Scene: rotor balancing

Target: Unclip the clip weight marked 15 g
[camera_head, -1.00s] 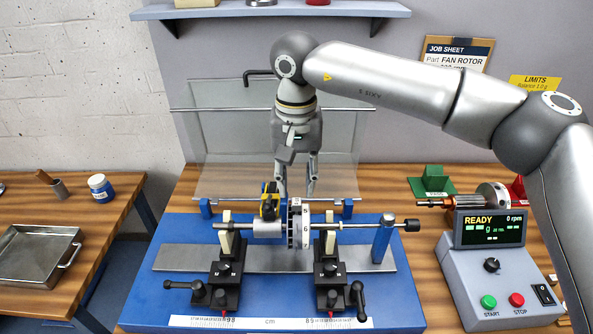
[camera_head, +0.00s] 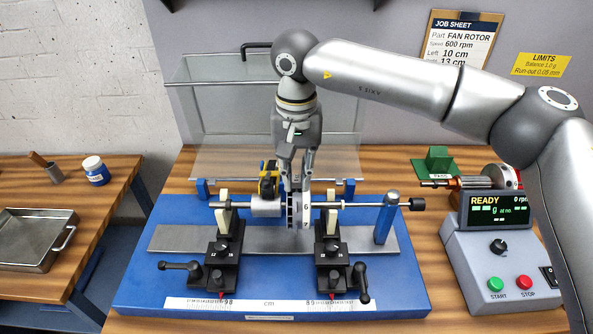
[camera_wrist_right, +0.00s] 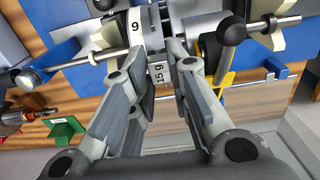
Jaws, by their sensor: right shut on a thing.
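The fan rotor (camera_head: 305,216) sits on its shaft across the balancing stand, with numbers 6 and 7 facing the head camera. In the right wrist view the rotor's rim shows a number 9 (camera_wrist_right: 136,27). The clip weight marked 15 g (camera_wrist_right: 158,73) is at the rim, label readable between my fingers. My right gripper (camera_head: 299,178) reaches down from above onto the rotor's top. In the right wrist view the right gripper (camera_wrist_right: 158,58) is shut on the clip weight from both sides. The clip's contact with the rim is partly hidden. My left gripper is not in view.
Two black supports (camera_head: 331,262) carry the shaft above the blue base (camera_head: 150,285). A yellow and black part (camera_head: 268,182) stands close left of my gripper. A clear guard (camera_head: 230,125) rises behind. The control box (camera_head: 500,260) reading READY stands right.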

